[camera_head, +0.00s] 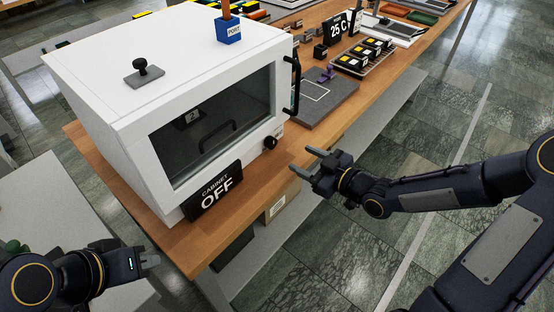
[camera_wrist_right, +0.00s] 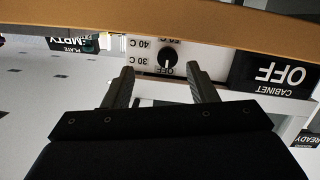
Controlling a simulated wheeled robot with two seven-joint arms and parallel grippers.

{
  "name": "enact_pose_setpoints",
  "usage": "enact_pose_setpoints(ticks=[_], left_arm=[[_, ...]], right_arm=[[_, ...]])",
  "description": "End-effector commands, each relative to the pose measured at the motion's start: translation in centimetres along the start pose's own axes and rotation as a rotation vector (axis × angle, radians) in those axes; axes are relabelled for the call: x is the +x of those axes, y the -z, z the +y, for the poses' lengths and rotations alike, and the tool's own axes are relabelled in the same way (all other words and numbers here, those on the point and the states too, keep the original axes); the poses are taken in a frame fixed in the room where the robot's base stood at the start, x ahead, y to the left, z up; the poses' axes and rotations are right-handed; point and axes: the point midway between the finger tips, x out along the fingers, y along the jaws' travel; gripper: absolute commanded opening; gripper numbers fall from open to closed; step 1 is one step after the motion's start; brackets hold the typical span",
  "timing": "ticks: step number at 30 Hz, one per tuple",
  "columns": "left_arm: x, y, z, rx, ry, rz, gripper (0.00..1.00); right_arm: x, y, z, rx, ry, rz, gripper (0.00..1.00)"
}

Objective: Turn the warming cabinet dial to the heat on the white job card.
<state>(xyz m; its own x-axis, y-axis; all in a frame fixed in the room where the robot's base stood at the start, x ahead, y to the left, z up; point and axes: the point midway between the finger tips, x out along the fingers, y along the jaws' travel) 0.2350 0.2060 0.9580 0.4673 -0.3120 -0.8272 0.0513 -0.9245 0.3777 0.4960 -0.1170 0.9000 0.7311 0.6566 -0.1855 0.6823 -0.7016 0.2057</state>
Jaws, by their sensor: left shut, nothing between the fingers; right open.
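The white warming cabinet (camera_head: 135,90) stands on the wooden bench, its glass door closed. Its black dial (camera_head: 270,142) is at the lower right of the front. In the right wrist view the dial (camera_wrist_right: 167,57) has a white mark towards OFF, with 30 C and 40 C labels beside it. The cabinet sign (camera_head: 214,191) reads OFF. My right gripper (camera_head: 309,161) is open and empty, in front of and apart from the dial; its fingers (camera_wrist_right: 160,72) flank the dial in the wrist view. My left gripper (camera_head: 150,260) is shut and empty at lower left. I cannot make out the white job card.
A grey mat (camera_head: 323,100) and a tray of blocks (camera_head: 364,56) lie right of the cabinet. Floor is free in front.

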Motion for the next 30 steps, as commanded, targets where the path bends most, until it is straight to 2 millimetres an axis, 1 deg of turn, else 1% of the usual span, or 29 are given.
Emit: enact_pose_setpoints(ticks=[1,3,6,10,15,18,21,25,30], left_arm=[[0.8,-0.4,-0.4,0.000,0.000,0.000,0.00],[1.1,-0.5,-0.5,0.000,0.000,0.000,0.00],[1.1,-0.6,-0.5,0.000,0.000,0.000,0.00],[0.9,-0.5,-0.4,0.000,0.000,0.000,0.00],[0.6,-0.3,-0.3,0.000,0.000,0.001,0.00],[0.5,-0.2,-0.2,0.000,0.000,0.001,0.00],[0.4,-0.2,-0.2,0.000,0.000,0.001,0.00],[0.3,-0.2,-0.2,0.000,0.000,0.000,0.00],[0.3,-0.2,-0.2,0.000,0.000,0.000,0.00]], right_arm=[[0.6,-0.7,-0.5,0.009,0.009,0.063,0.52],[0.9,-0.4,-0.7,0.011,0.013,0.133,0.52],[1.3,0.1,-0.9,0.010,0.015,0.188,0.52],[2.7,0.7,-0.9,0.011,0.016,0.201,0.52],[5.5,1.3,-1.0,0.011,0.017,0.199,0.52],[6.9,1.5,-1.1,0.011,0.017,0.196,0.52],[7.9,1.7,-1.0,0.011,0.016,0.196,0.52],[8.6,1.7,-1.0,0.011,0.015,0.195,0.52],[8.7,1.7,-1.0,0.011,0.015,0.193,0.52]])
